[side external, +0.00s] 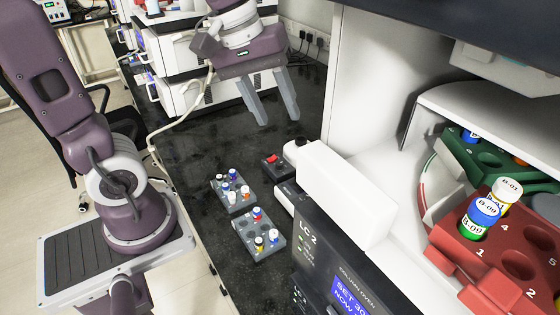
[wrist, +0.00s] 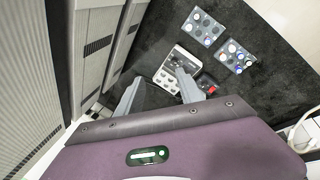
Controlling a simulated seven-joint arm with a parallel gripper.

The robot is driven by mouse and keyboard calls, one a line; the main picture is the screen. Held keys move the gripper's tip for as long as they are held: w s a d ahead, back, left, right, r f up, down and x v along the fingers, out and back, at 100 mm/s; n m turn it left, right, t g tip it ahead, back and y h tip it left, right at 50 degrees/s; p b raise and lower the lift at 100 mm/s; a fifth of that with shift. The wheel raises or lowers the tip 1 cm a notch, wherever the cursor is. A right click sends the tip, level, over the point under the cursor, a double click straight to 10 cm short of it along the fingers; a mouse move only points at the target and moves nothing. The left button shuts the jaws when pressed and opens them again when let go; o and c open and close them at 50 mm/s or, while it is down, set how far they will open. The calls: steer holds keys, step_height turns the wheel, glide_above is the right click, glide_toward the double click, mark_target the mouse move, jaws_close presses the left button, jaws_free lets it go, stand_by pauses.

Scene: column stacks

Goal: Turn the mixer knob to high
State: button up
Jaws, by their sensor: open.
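A pale grey and white bench device (wrist: 180,62), which looks like the mixer, stands on the black bench in the wrist view. Small dark and white details show on its panel, but I cannot tell which is the knob or its setting. In the side view the device (side external: 285,196) is mostly hidden behind the column oven's white top. My gripper (side external: 278,119) is open and empty, pointing down above the bench behind the device. In the wrist view my gripper (wrist: 158,77) has its fingers spread, the right finger overlapping the device's near edge.
A dark block with a red top (side external: 274,162) sits beside the device. Two vial racks (side external: 233,203) (side external: 247,240) stand left of it. The column oven (side external: 340,245) is at the front right, with white instruments (side external: 180,60) behind. Bench left of my gripper is clear.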

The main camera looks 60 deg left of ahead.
steer(key=w+a+f+n+g, duration=0.2)
steer(key=w+a+f+n, duration=0.55)
steer(key=w+f, duration=0.2)
steer(key=n+g+y, duration=0.2)
steer(key=n, duration=0.8)
glide_above(280, 163)
steer(key=f, duration=1.5)
steer(key=shift+d+f, duration=0.15)
steer(key=shift+d, duration=0.05)
steer(key=shift+n, duration=0.25)
steer(key=f, duration=0.6)
steer(key=shift+a+f, duration=0.2)
steer(key=shift+f, duration=0.6)
steer(key=shift+c, duration=0.2)
jaws_close()
